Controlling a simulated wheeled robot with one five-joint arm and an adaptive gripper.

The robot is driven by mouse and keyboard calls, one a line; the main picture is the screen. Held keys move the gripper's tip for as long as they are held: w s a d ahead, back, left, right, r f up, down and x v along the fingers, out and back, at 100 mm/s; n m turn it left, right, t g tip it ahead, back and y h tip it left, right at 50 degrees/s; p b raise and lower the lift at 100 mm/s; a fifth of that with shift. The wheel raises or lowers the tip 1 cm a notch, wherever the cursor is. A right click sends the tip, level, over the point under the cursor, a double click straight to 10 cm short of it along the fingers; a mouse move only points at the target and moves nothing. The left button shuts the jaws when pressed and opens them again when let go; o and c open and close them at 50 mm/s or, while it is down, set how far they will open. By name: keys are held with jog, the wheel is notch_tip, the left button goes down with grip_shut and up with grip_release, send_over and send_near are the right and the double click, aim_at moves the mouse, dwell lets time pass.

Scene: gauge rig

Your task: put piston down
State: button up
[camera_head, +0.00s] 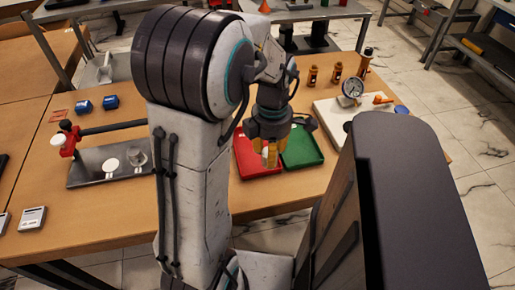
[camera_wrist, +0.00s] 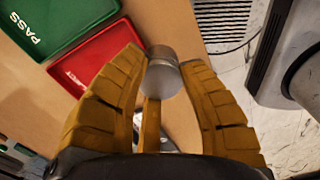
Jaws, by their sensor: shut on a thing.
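The piston (camera_wrist: 163,72) is a short silver-grey metal cylinder. In the wrist view my gripper (camera_wrist: 160,85) has its yellow fingers closed on both sides of it. In the head view my gripper (camera_head: 268,153) hangs in front of the red tray (camera_head: 242,160), and the piston is mostly hidden by the fingers. The red tray also shows in the wrist view (camera_wrist: 78,72), left of the piston, with partly hidden lettering. The green tray (camera_head: 306,146) is beside the red one and is marked PASS in the wrist view (camera_wrist: 75,33). The piston's height above the table is unclear.
A dark plate (camera_head: 92,177) with a white disc and a metal cup is at left, by a red-and-black tool (camera_head: 68,140). A dial gauge (camera_head: 352,87) on a white base and several amber bottles (camera_head: 336,73) are at right.

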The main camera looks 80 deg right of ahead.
jog(key=w+d+f+p, duration=0.1)
jog(key=d+f, duration=0.1)
jog(key=d, duration=0.1)
jog(key=w+d+f+p, duration=0.1)
jog(key=w+d+f, duration=0.1)
jog(key=d, duration=0.1)
jog(key=w+d+f+p, duration=0.1)
jog(key=d+f, duration=0.1)
jog(key=d, duration=0.1)
jog(key=shift+w, duration=0.3)
jog(key=shift+f+p, duration=0.45)
jog(key=shift+f, duration=1.55)
jog(key=shift+f, duration=0.15)
jog(key=o, duration=1.1)
jog(key=shift+o, duration=0.2)
notch_tip(320, 180, up, 12)
jog(key=shift+w+r, duration=0.15)
jog(key=shift+r, duration=0.05)
